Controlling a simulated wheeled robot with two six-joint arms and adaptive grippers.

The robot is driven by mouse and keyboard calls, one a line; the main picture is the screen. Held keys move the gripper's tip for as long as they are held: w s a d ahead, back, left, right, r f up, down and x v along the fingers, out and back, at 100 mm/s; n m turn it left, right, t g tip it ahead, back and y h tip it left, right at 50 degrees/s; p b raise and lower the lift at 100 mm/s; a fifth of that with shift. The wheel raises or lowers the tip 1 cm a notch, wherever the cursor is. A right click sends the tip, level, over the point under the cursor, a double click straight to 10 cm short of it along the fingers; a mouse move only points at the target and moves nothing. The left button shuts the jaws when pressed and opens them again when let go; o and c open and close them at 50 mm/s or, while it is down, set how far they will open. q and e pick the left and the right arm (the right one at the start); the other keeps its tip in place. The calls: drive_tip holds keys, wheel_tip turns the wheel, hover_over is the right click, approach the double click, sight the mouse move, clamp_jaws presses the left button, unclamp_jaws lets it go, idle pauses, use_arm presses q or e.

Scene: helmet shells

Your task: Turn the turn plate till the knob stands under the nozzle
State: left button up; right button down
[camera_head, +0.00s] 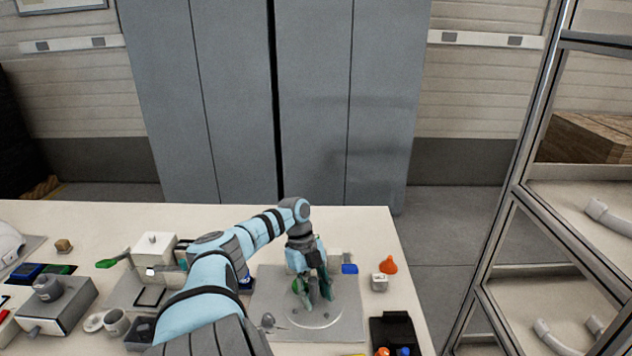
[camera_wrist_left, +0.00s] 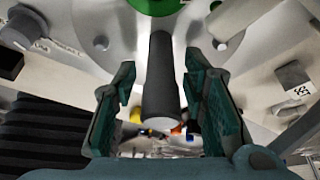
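The turn plate (camera_head: 318,319) is a pale round disc on a grey base board (camera_head: 262,291), partly hidden by my left gripper (camera_head: 318,287). In the left wrist view, a dark grey upright knob (camera_wrist_left: 158,85) stands between the two teal fingers of my left gripper (camera_wrist_left: 160,66). The fingers are open, with a gap visible on each side of the knob. A green round part (camera_wrist_left: 150,4) shows at the top edge of that view. I cannot clearly make out the nozzle. My right gripper is not in view.
An orange funnel (camera_head: 388,265) and a small whitish block (camera_head: 379,282) stand right of the board. A black tray (camera_head: 394,330) lies at the front right. Mugs, boxes and tools crowd the table's left. A metal shelf (camera_head: 520,200) stands beyond the right edge.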

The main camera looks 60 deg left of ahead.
use_arm(q)
drive_tip(key=v, duration=1.1)
drive_tip(key=shift+r, duration=0.35)
